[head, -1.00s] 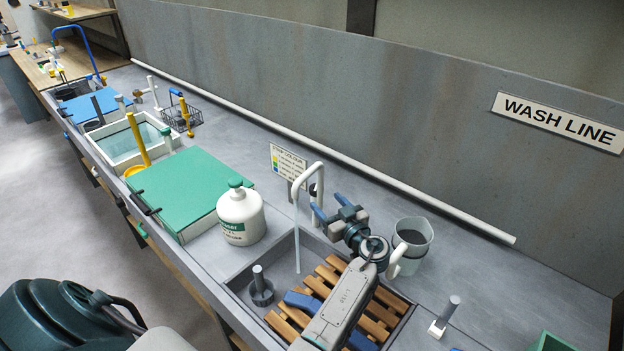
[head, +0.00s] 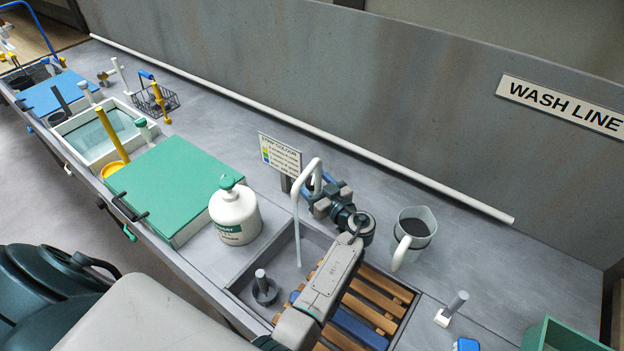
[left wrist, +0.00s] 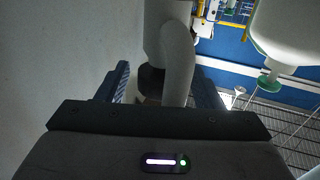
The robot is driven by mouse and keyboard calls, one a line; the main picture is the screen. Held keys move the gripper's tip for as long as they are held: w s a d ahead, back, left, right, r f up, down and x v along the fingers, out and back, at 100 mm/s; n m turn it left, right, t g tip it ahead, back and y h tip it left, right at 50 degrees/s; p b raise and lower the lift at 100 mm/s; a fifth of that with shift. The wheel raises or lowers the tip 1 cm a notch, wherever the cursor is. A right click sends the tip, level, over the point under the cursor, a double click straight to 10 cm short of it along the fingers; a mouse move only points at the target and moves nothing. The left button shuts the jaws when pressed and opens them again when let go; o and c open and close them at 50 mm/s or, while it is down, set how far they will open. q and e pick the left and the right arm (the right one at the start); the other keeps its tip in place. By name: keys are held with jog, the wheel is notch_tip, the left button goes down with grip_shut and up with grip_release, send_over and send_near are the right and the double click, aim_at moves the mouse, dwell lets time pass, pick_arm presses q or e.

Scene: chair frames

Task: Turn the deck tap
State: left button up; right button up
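The white gooseneck deck tap (head: 296,215) stands at the back edge of the sink, its spout hanging over the basin. My left gripper (head: 312,192) is just behind and right of the spout, close to the tap's post. Its fingers are apart. In the left wrist view, which looks upside down, the blue fingers (left wrist: 160,90) stand either side of a pale grey tube, likely the tap (left wrist: 178,60), with a dark part near its end. I cannot tell whether they touch it. My right gripper is not in view.
A white soap bottle (head: 234,212) with a green pump stands left of the sink and shows in the left wrist view (left wrist: 285,45). A grey jug (head: 413,238) stands right of my gripper. A sign (head: 281,157) stands behind the tap. Wooden slats (head: 378,300) lie in the basin.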

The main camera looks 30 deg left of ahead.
pick_arm(q)
jog(key=c, duration=1)
jog(key=shift+o, duration=0.2)
jog(key=m+t+h+b, duration=0.1)
jog(key=m+t+b, duration=0.1)
jog(key=b, duration=0.1)
jog(key=m+t+h+b, duration=0.1)
jog(key=t+h+b, duration=0.1)
jog(key=t+b, duration=0.1)
jog(key=shift+s+a+f+m, duration=0.1)
jog(key=shift+f+m, duration=0.3)
jog(key=shift+r+m+t+h+b, duration=0.25)
jog(key=shift+m+t+h, duration=0.2)
jog(key=shift+h, duration=0.2)
jog(key=shift+r+m+t+h+b, duration=0.1)
jog(key=shift+m+t+h+b, duration=0.15)
jog(key=shift+m+t+h, duration=0.3)
jog(key=o, duration=0.7)
jog(key=shift+o, duration=1.3)
